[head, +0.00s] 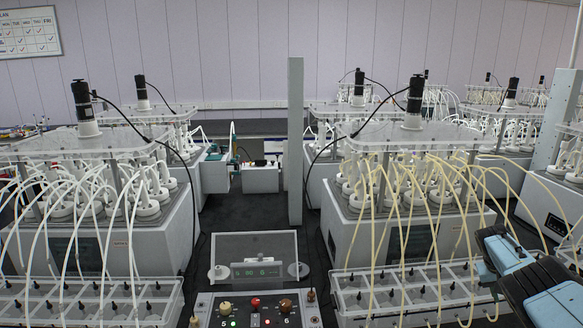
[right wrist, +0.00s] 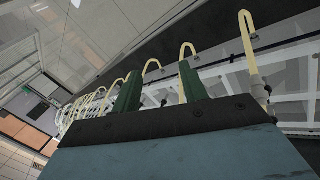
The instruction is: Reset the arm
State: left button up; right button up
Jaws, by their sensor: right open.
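My right arm (head: 520,275), blue-grey and black, comes in at the lower right corner of the head view, beside the right-hand reactor's tray. Its fingertips cannot be made out there. In the right wrist view my right gripper (right wrist: 158,82) has two green fingers set well apart, with nothing held between them. Cream hoses (right wrist: 250,55) loop up beyond and beside the fingers. I cannot tell whether any hose touches them. My left arm and left gripper are not in view.
A reactor with white hoses (head: 95,245) stands at the left and one with cream hoses (head: 405,225) at the right. A clear hose tray (head: 345,300) fronts the right one. A control panel (head: 255,308) sits front centre. A grey post (head: 295,140) rises behind. Dark floor (head: 240,215) lies between.

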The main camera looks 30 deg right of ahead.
jog(key=s+d+f+n+t+h, duration=0.2)
jog(key=s+d+f+n+h, duration=0.3)
jog(key=s+f+n, duration=0.25)
jog(key=s+a+f+n+t, duration=0.3)
jog(key=s+f+n, duration=0.4)
jog(key=s+n, duration=0.1)
jog(key=s+a+f+m+y, duration=0.1)
jog(key=s+a+f+y, duration=0.2)
jog(key=a+f, duration=0.9)
jog(key=s+a+f+y, duration=0.25)
jog(key=a+f, duration=0.55)
jog(key=a, duration=0.8)
jog(key=s+a+f+m+y, duration=0.1)
jog(key=a+f+y, duration=0.15)
jog(key=a, duration=1.15)
jog(key=s+a+f+m+y, duration=0.15)
jog(key=a+f, duration=0.25)
jog(key=a, duration=1.1)
notch_tip(320, 180, down, 13)
jog(key=a+b, duration=0.1)
jog(key=b, duration=1.1)
jog(key=shift+s+g+b, duration=0.2)
jog(key=shift+g+b, duration=0.1)
jog(key=shift+g, duration=0.1)
jog(key=shift+r, duration=0.1)
jog(key=shift+c, duration=0.4)
